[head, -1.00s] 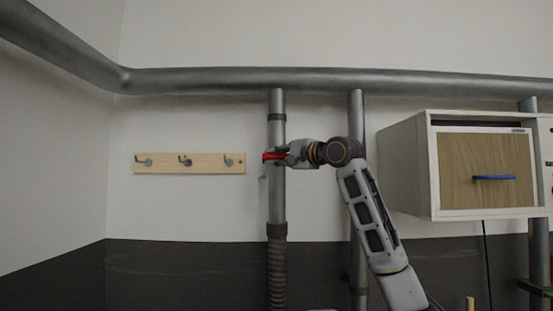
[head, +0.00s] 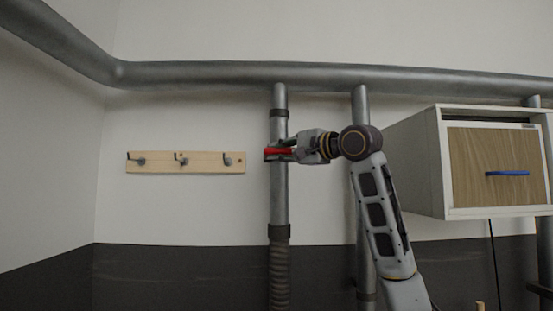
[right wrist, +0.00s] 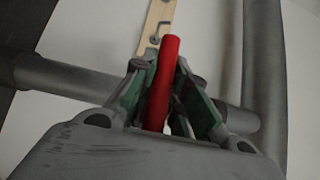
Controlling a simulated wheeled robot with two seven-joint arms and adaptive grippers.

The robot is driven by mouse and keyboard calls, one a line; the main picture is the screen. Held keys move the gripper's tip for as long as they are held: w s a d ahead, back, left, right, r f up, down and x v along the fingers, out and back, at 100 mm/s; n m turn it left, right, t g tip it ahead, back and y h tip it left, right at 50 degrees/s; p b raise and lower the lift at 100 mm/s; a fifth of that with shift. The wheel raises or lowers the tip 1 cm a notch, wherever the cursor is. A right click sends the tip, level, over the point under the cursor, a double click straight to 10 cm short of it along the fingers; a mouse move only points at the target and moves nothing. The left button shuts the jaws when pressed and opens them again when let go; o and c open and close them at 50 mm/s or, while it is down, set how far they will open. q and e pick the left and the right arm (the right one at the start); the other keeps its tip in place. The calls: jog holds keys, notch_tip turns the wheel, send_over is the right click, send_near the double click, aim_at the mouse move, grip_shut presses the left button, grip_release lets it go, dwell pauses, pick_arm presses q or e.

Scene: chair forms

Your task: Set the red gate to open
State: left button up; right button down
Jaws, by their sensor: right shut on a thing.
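The red gate handle (head: 279,151) sits on the left vertical grey pipe (head: 279,200), below the big horizontal duct. It lies about level across the pipe in the head view. My right gripper (head: 292,150) reaches it from the right and is shut on it. In the right wrist view the red handle (right wrist: 162,85) stands between the green-lined fingers of my right gripper (right wrist: 160,98), its tip poking out past them. The handle's inner end is hidden by the gripper. My left gripper is not in view.
A wooden rail with hooks (head: 186,162) hangs on the wall to the left. A white cabinet (head: 421,170) with a wooden front and blue handle (head: 507,173) is on the right. A second vertical pipe (head: 360,112) runs behind my right arm. The horizontal duct (head: 230,75) passes above.

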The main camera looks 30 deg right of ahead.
jog(key=shift+s+a+f, duration=0.1)
jog(key=shift+s+a, duration=0.45)
jog(key=shift+s, duration=0.1)
jog(key=shift+w+f, duration=0.1)
jog(key=c, duration=1.7)
grip_release()
jog(key=o, duration=0.3)
jog(key=shift+s, duration=0.35)
jog(key=shift+w+d, duration=0.1)
jog(key=shift+v, duration=6)
